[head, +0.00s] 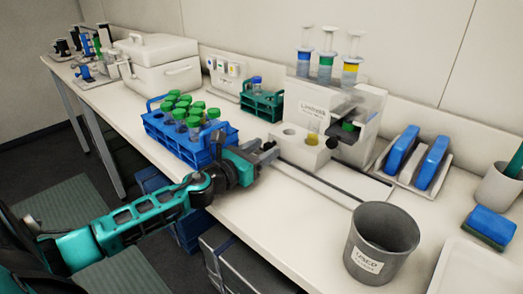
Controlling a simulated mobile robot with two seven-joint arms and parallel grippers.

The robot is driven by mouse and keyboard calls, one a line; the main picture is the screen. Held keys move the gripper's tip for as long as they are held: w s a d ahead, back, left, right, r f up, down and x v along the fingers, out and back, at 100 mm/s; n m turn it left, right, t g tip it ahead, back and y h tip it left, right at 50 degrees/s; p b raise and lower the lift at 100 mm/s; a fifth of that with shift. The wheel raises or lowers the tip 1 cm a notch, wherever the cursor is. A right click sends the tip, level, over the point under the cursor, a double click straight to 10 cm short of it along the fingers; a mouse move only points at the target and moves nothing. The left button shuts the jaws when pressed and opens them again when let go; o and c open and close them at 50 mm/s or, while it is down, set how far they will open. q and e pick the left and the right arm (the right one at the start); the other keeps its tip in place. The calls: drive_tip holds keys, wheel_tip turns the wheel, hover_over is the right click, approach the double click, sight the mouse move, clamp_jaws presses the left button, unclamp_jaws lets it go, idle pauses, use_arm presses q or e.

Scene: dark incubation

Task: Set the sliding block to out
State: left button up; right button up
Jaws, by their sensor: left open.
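The sliding block (297,153) is a white block with round holes in its top, and a yellow-topped item sits in one of them. It stands at the left part of a long rail (335,188) on the bench, in front of a white device (318,103) labelled with dark text. My left gripper (268,153) is open and just left of the block, its fingers pointing towards it. I cannot tell whether a finger touches the block. My right gripper is not in view.
A blue rack (160,135) of green-capped tubes stands close behind my left wrist. A grey used-items bin (378,245) stands at the front right. Blue items on a tray (402,170) and a sponge (490,224) are to the right. The bench front between wrist and bin is clear.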

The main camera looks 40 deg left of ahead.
use_arm(q)
drive_tip(key=shift+s+f, duration=0.1)
drive_tip(key=shift+s, duration=0.55)
drive_tip(key=s, duration=0.3)
drive_tip(key=s+a+b, duration=0.1)
drive_tip(key=s, duration=0.2)
drive_tip(key=s+b, duration=0.1)
drive_tip(key=s, duration=0.3)
drive_tip(key=shift+a, duration=0.25)
drive_tip(key=shift+s+a, duration=0.1)
drive_tip(key=shift+s, duration=0.65)
